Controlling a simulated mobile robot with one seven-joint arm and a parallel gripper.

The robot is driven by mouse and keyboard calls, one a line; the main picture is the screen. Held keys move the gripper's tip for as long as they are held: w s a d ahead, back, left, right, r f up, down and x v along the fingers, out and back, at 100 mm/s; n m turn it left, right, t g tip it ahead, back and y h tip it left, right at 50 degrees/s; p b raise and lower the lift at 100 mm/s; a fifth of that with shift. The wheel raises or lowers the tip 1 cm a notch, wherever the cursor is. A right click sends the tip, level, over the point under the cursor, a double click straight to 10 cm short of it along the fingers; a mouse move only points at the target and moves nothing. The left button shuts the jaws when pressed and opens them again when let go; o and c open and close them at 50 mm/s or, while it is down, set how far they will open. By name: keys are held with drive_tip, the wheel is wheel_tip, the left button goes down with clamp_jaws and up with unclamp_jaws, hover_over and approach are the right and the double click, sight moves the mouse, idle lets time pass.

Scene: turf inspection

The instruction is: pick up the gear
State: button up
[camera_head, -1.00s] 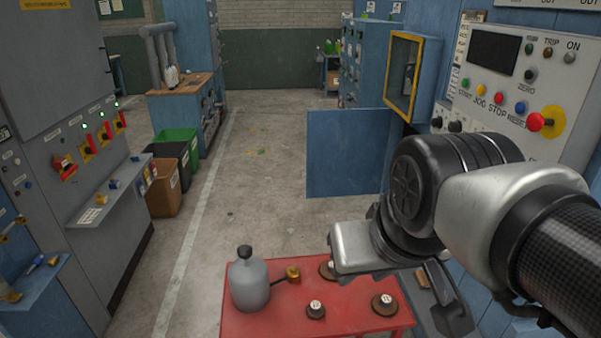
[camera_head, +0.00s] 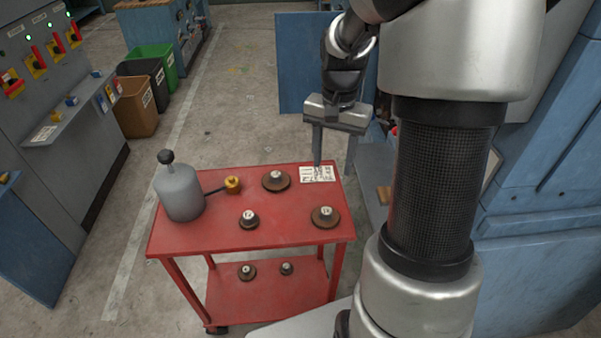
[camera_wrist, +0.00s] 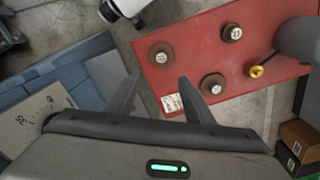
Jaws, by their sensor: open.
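Several brown, gear-like discs with pale, marked hubs lie on the red cart (camera_head: 200,240). On its top are a back one (camera_head: 276,180), a small front one (camera_head: 249,219) and a right one (camera_head: 325,217); two small ones (camera_head: 246,270) (camera_head: 287,268) sit on the lower shelf. I cannot tell which one is meant. My gripper (camera_head: 333,165) is open and empty, pointing down above the cart's back right corner. In the wrist view its fingers (camera_wrist: 158,80) are near the right disc (camera_wrist: 161,53) and the back disc (camera_wrist: 213,85), apparently touching neither.
A grey oil can (camera_head: 180,192) with a brass-coloured tip (camera_head: 232,184) stands at the cart top's left. A printed card (camera_head: 318,174) lies at the back right corner. Blue machinery (camera_head: 535,200) stands right of my arm. Bins (camera_head: 137,107) and open floor lie behind left.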

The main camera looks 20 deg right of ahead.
drive_tip(key=b, duration=0.1)
hover_over(327, 210)
drive_tip(key=f, duration=1.1)
drive_tip(key=shift+s+a+f, duration=0.1)
drive_tip(key=shift+s, duration=0.2)
drive_tip(key=shift+w+f+b, duration=0.15)
drive_tip(key=shift+f+b, duration=0.1)
drive_tip(key=shift+f, duration=1.2)
drive_tip(key=shift+w+f+b, duration=0.1)
drive_tip(key=shift+f+b, duration=0.15)
drive_tip(key=shift+f, duration=1.2)
drive_tip(key=shift+c, duration=0.3)
clamp_jaws()
drive_tip(key=shift+r, duration=0.1)
